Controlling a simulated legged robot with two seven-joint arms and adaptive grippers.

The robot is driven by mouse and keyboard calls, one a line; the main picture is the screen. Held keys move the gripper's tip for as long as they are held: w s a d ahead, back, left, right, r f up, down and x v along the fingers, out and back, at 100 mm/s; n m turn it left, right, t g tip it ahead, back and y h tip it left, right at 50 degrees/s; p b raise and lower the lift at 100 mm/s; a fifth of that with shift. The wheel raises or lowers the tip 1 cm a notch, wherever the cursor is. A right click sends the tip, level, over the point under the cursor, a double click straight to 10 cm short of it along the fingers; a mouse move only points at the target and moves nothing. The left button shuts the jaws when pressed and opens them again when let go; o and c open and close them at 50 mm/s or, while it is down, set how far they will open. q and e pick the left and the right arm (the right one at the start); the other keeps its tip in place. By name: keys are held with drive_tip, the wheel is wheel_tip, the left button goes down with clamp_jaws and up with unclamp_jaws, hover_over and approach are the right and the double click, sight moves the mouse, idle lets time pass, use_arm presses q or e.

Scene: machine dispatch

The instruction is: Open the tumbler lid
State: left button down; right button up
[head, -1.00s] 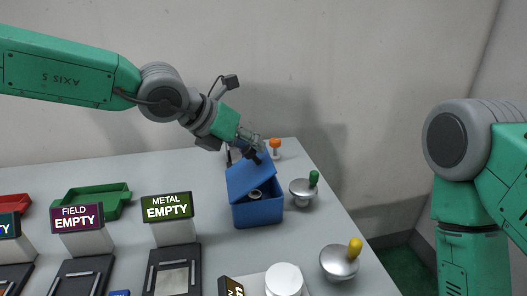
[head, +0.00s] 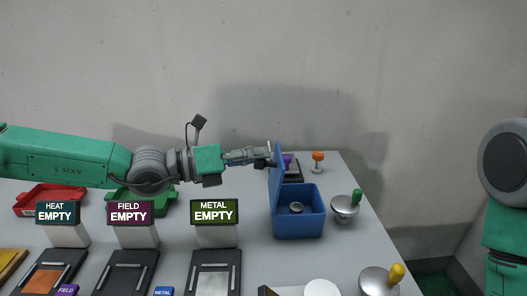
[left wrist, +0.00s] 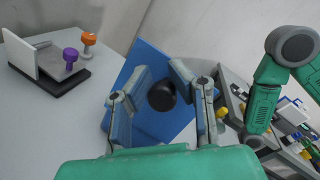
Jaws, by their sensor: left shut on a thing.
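The tumbler is a blue box (head: 299,226) near the right end of the table in the head view. My left gripper (head: 267,157) is at the outer face of the lid, shut on the lid's black knob. The left wrist view shows the black knob (left wrist: 162,96) between the two fingers, with the lid (left wrist: 153,62) behind it. My right gripper is out of view; only part of my right arm shows.
Orange (head: 318,157), green (head: 356,196) and yellow (head: 397,271) knobs stand around the box. Signs reading HEAT (head: 55,212), FIELD (head: 129,212) and METAL (head: 214,211) stand left. Red (head: 31,208) and green (head: 170,206) trays lie behind them.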

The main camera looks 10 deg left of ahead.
use_arm(q)
drive_tip(key=shift+s+d+f, duration=0.1)
drive_tip(key=shift+s+f, duration=0.2)
drive_tip(key=shift+f, duration=0.25)
drive_tip(key=shift+s+d+f, duration=0.1)
drive_tip(key=shift+s+f, duration=0.15)
drive_tip(key=shift+f, duration=0.3)
drive_tip(key=c, duration=1.5)
unclamp_jaws()
drive_tip(key=shift+a, duration=0.1)
drive_tip(key=shift+c, duration=0.2)
drive_tip(key=shift+o, duration=1.2)
drive_tip(key=shift+s+a+r, duration=0.2)
drive_tip(key=shift+s, duration=0.05)
drive_tip(key=v, duration=1.3)
drive_tip(key=shift+w+a+r, duration=0.15)
drive_tip(key=shift+w+a, duration=0.05)
drive_tip(key=shift+w, duration=0.05)
drive_tip(key=shift+d, duration=0.45)
drive_tip(key=shift+a, duration=0.15)
